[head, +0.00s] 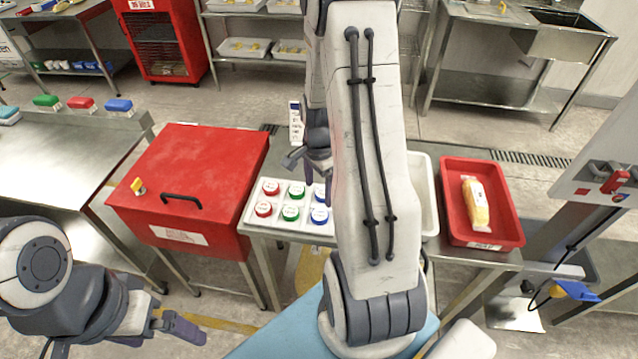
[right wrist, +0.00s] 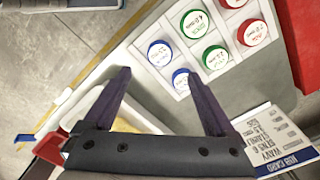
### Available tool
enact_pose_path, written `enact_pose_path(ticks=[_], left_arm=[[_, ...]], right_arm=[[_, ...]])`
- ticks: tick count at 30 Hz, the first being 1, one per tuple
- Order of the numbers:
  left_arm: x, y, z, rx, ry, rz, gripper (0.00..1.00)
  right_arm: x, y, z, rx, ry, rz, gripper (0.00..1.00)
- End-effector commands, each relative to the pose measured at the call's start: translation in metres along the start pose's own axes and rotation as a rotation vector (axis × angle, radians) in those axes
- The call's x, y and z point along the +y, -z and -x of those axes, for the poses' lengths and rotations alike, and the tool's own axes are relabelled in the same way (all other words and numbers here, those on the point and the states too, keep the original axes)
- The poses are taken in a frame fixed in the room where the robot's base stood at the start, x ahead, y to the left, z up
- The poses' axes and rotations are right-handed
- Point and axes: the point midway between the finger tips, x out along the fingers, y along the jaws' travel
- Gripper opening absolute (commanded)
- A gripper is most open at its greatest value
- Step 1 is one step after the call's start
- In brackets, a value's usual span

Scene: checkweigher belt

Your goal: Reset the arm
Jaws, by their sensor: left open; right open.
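My right arm fills the middle of the head view. Its gripper (head: 306,158) is partly hidden by the arm and hangs beyond a white holder (head: 254,215) of red, green and blue capped pieces. In the right wrist view the right gripper (right wrist: 153,76) is open, with nothing between its fingers. The holder (right wrist: 140,42) lies past the fingertips there, and a printed job card (right wrist: 272,137) is beside the right finger. My left gripper (head: 180,328) is open and empty at the lower left of the head view, in front of the red box.
A closed red box (head: 205,170) with a black handle stands left of the holder. A red tray (head: 511,233) with a yellow pack (head: 476,204) lies at the right. A white tray (head: 429,195) is partly hidden behind my right arm. A machine post (head: 560,225) stands far right.

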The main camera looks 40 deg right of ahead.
Motion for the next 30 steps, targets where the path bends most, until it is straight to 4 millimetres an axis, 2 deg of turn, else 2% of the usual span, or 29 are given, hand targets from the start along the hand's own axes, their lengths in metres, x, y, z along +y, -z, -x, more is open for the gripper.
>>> enact_pose_path(ticks=[3,9,25,30], left_arm=[[0.0,0.0,-0.003,0.0,0.0,0.0,1.0],[0.0,0.0,-0.003,0.0,0.0,0.0,1.0],[0.0,0.0,-0.002,0.0,0.0,0.0,1.0],[0.0,0.0,0.0,0.0,0.0,0.0,1.0]], right_arm=[[-0.001,0.0,0.013,0.001,0.003,0.0,0.9],[0.0,0.0,0.02,0.0,0.0,0.0,0.9],[0.0,0.0,0.019,0.0,0.0,0.0,0.9],[0.001,0.0,0.005,-0.002,-0.004,0.0,0.9]])
